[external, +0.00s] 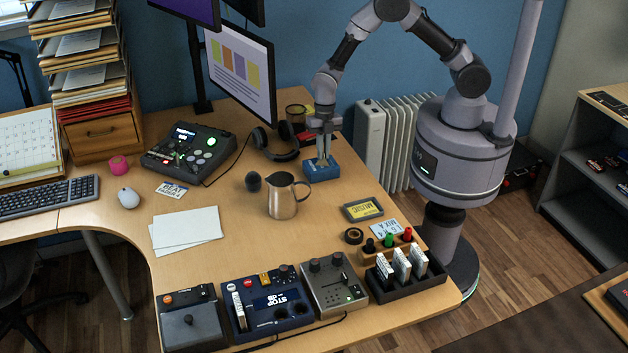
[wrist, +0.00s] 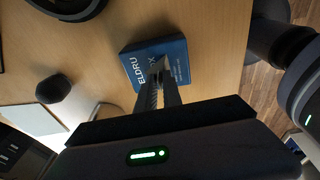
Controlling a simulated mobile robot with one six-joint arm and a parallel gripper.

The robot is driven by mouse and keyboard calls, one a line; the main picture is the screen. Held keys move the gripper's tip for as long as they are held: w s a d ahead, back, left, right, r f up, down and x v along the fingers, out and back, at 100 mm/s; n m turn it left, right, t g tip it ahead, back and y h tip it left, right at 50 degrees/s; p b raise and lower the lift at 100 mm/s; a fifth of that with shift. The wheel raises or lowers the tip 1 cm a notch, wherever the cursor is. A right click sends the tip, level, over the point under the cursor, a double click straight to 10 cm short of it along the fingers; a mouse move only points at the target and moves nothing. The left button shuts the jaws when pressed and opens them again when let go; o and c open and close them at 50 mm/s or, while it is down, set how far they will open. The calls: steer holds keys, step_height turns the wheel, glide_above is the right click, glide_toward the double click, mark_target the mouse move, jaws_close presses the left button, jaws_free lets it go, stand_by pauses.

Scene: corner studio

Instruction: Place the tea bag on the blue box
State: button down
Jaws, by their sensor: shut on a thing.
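The blue box (external: 320,170) lies on the desk to the right of the metal jug. In the wrist view the blue box (wrist: 172,62) shows white lettering, partly covered by the fingers. My gripper (external: 322,160) points down over the box, its fingertips at or just above the box top; I cannot tell whether they touch. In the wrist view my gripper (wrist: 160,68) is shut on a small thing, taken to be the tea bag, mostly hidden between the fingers.
A metal jug (external: 283,195) stands left of the box and headphones (external: 275,143) lie behind it. A red item (external: 305,138) and a dark jar (external: 297,115) are close behind the box. Clear desk lies in front of the box.

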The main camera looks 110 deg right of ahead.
steer(key=c, duration=1.4)
jaws_free()
